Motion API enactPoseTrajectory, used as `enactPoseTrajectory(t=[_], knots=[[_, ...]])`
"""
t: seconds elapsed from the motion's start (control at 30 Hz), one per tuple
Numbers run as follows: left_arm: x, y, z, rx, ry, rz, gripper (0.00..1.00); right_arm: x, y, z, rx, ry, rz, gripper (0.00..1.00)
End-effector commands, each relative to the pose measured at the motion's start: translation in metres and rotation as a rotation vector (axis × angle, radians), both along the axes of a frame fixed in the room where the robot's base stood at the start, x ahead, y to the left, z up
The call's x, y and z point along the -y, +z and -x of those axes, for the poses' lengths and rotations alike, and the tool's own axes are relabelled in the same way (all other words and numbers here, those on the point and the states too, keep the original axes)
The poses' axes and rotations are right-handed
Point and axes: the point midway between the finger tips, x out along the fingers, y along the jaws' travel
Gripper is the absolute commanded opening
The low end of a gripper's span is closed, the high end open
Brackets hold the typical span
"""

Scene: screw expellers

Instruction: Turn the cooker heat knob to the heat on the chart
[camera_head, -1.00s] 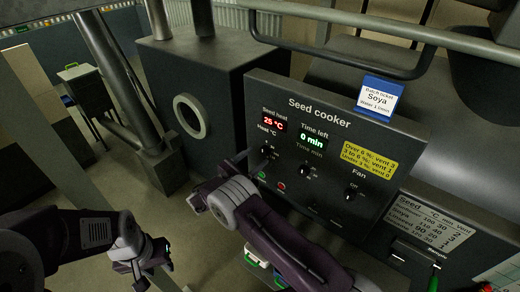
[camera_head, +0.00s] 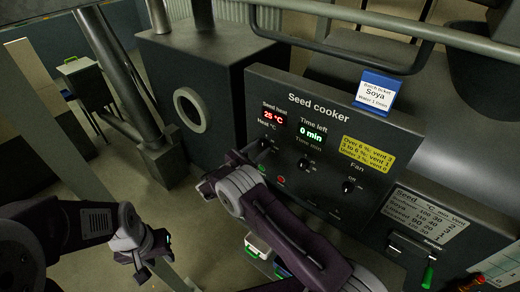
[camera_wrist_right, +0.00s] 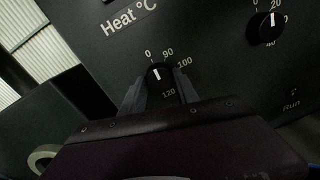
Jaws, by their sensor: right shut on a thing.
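The heat knob (camera_wrist_right: 160,71) is a dark round knob with a white pointer mark. In the right wrist view its mark points up, between 0 and 90 on the dial. My right gripper (camera_wrist_right: 160,92) is shut on this knob, a finger on each side. In the head view my right gripper (camera_head: 240,160) is against the seed cooker panel (camera_head: 375,185) and hides the knob. The red seed heat display (camera_head: 274,116) reads 25 °C. The chart (camera_head: 427,215) lists seeds with °C, min and vent; its small figures are hard to read. My left gripper (camera_head: 148,262) hangs low left, away from the panel; its finger opening is unclear.
A blue-edged batch ticket (camera_head: 373,95) on the panel's top edge reads Soya. The time knob (camera_head: 304,165) and fan knob (camera_head: 348,186) sit right of the heat knob. A yellow vent note (camera_head: 367,153) is above the fan. A rail crosses above the panel.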

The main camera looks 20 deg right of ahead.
Motion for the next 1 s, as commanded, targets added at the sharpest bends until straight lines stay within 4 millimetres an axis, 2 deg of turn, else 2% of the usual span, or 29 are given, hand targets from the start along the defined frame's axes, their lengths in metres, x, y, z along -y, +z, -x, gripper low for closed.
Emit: enactPoseTrajectory(t=[0.27, 0.47, 0.77, 1.0], knots=[[0.0, -0.031, 0.0, 0.0, 0.0, 0.0, 0.36, 0.0, -0.004, 0.0, 0.134, -0.001, -0.099, 0.0], [0.0, -0.063, 0.0, 0.0, 0.0, 0.0, 0.36, 0.0, -0.006, 0.0, 0.282, -0.001, -0.215, 0.0], [0.0, -0.119, 0.0, 0.0, 0.0, 0.0, 0.36, 0.0, -0.007, 0.001, 0.509, -0.002, -0.391, 0.0], [0.0, -0.171, 0.0, 0.0, 0.0, 0.0, 0.36, 0.001, -0.009, 0.001, 0.689, -0.004, -0.533, 0.0]])
